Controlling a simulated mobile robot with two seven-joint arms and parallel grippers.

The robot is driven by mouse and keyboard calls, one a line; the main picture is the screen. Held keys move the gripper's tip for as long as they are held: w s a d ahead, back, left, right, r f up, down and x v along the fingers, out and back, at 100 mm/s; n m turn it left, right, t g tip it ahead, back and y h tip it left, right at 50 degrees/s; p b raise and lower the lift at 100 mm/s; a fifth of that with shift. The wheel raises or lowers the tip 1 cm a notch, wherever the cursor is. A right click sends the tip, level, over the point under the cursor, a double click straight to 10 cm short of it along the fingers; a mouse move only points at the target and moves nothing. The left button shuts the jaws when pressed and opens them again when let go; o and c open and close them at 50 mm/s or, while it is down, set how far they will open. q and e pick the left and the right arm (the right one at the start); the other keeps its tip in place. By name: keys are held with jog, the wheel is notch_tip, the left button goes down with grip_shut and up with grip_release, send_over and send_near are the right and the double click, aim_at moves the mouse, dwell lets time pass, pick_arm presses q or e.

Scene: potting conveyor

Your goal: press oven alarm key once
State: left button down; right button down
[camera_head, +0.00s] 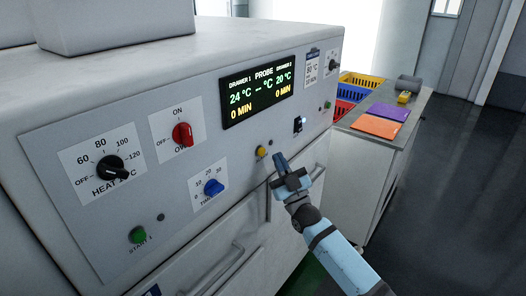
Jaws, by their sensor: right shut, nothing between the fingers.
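The oven (120,70) has a grey front panel angled across the middle of the view. A small yellow round key (262,151) sits low on the panel, below the display; it may be the alarm key, but its lettering is too small to read. My right gripper (280,158) is shut and empty, its fingertips just to the right of the yellow key and slightly lower. The fingertips look apart from the key; their distance from the panel is hard to judge. My left gripper is not in view.
The panel also carries a lit display (257,91), a black heat knob (112,167), a red knob (183,135), a blue knob (213,187) and a green start button (137,235). Drawer handles (222,268) stick out below. A side cart (385,150) holds baskets and coloured sheets.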

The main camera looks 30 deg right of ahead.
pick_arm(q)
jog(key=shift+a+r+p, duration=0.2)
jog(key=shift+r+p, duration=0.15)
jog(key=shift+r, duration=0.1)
pick_arm(e)
jog(key=shift+s+d+h, duration=0.15)
jog(key=shift+s+d, duration=0.2)
jog(key=shift+s, duration=0.45)
jog(key=shift+s+d+h, duration=0.15)
jog(key=shift+s+d, duration=0.15)
jog(key=shift+s, duration=0.5)
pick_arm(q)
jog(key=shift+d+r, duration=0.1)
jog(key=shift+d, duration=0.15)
